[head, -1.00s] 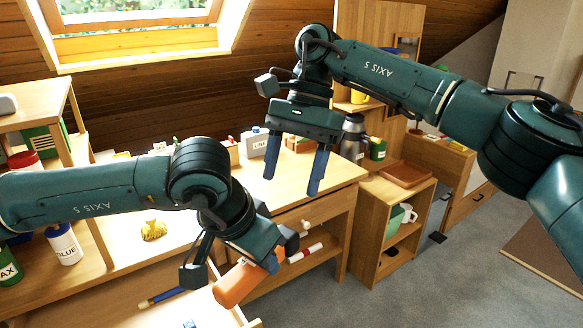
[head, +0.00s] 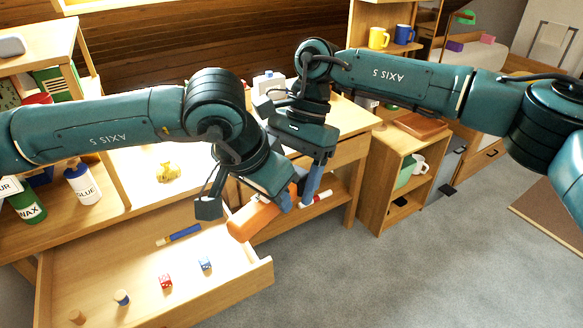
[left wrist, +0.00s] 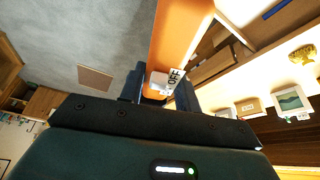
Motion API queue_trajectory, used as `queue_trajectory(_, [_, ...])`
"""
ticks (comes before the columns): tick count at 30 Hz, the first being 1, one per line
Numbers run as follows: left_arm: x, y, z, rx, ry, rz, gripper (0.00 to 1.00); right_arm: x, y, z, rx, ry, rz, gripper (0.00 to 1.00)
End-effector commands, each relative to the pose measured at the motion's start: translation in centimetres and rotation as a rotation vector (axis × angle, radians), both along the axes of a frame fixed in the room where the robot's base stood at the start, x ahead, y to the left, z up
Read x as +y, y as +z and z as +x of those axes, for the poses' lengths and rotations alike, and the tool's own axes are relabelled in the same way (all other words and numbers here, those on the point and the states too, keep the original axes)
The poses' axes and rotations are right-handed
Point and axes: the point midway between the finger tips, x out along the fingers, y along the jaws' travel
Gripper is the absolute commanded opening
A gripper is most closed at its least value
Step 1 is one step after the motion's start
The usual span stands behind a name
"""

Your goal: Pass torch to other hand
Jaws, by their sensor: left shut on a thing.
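The torch (head: 252,219) is orange and slants in the middle of the head view, above the right side of an open drawer. My left gripper (head: 284,199) is shut on it. In the left wrist view the torch (left wrist: 179,32) extends away from between the fingers, with a white switch patch and an "OFF" label near them. My right gripper (head: 312,182) points down close beside the left gripper, at the torch's right end. One blue finger shows clearly; the other is hidden behind the left hand, so its opening and any contact cannot be told.
The open drawer (head: 262,272) below holds a blue marker (head: 179,235), a red die (head: 165,281), a blue die (head: 205,263) and small cylinders. A red-and-white marker (head: 318,198) lies on the bench's lower shelf. A low cabinet (head: 376,190) stands right; open floor lies in front.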

Motion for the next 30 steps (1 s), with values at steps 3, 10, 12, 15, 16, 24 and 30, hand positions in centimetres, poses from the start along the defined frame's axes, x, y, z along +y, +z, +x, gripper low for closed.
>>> queue_trajectory(3, [-0.01,0.04,0.01,-0.001,0.000,-0.001,0.06,-0.02,0.00,0.01,0.000,0.000,0.000,0.67])
queue_trajectory(10, [-0.01,0.05,0.02,-0.001,0.000,-0.001,0.06,-0.03,0.02,0.02,0.000,0.000,0.000,0.49])
queue_trajectory(12, [-0.02,0.05,0.00,-0.001,-0.001,0.000,0.06,-0.02,0.02,0.02,0.000,0.000,0.000,0.44])
queue_trajectory(15, [-0.08,0.05,-0.05,0.000,-0.004,-0.001,0.06,0.01,0.03,0.04,-0.001,0.000,0.001,0.35])
queue_trajectory(16, [-0.11,0.05,-0.07,0.000,-0.004,-0.002,0.06,0.02,0.04,0.04,-0.001,0.000,0.001,0.33])
queue_trajectory(24, [-0.30,0.07,-0.25,0.002,-0.012,-0.005,0.37,0.16,0.14,0.07,-0.004,-0.001,0.006,0.15])
queue_trajectory(30, [-0.25,0.06,-0.19,0.000,-0.008,-0.005,0.53,0.15,0.14,0.05,-0.003,0.000,0.006,0.15])
